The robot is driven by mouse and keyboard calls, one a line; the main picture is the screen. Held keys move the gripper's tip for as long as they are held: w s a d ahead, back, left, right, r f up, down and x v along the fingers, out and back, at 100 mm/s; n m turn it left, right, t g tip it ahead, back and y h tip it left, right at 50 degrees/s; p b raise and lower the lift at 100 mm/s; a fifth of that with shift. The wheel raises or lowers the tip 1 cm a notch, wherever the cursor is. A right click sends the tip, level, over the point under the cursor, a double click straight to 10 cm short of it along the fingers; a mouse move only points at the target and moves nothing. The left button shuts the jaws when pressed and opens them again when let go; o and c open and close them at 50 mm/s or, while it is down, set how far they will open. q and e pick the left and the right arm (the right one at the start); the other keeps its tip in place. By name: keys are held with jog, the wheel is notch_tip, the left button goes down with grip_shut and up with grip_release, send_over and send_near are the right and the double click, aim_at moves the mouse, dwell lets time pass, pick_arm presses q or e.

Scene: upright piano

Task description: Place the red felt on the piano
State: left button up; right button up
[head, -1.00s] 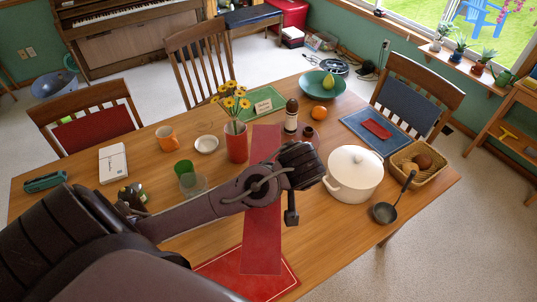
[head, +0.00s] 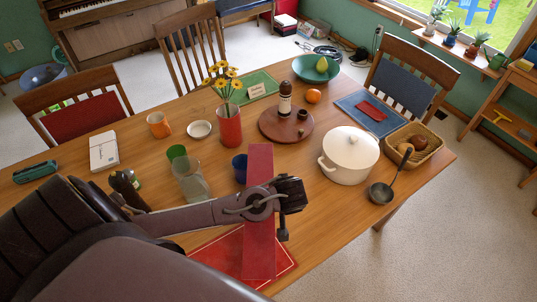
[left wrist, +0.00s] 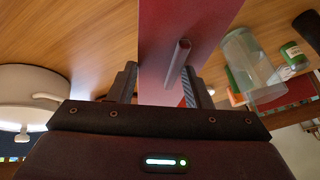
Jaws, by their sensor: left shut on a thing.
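The red felt (head: 260,249) is a long flat red strip. In the head view it shows above the near part of the table, with my left arm crossing in front of it. In the left wrist view the felt (left wrist: 185,30) runs up between the two fingers of my left gripper (left wrist: 160,88), which is shut on it. The brown upright piano (head: 110,38) stands against the wall at the far upper left, its keys partly in view and its top cut off. My right gripper is not in view.
The wooden table (head: 330,215) carries a white pot (head: 348,155), a red flower vase (head: 229,127), a round tray (head: 270,128), a glass (head: 190,178) and a red placemat (head: 215,257). Chairs, one a wooden chair (head: 190,55), stand between table and piano.

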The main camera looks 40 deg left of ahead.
pick_arm(q)
notch_tip(320, 180, down, 2)
jog(key=shift+a+f, duration=0.1)
jog(key=shift+f, duration=0.9)
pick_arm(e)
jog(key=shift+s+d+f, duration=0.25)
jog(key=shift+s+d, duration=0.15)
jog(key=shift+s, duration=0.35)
pick_arm(q)
jog(key=o, duration=1)
jog(key=shift+c, duration=0.2)
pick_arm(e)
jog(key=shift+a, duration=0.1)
pick_arm(q)
jog(key=shift+r, duration=0.1)
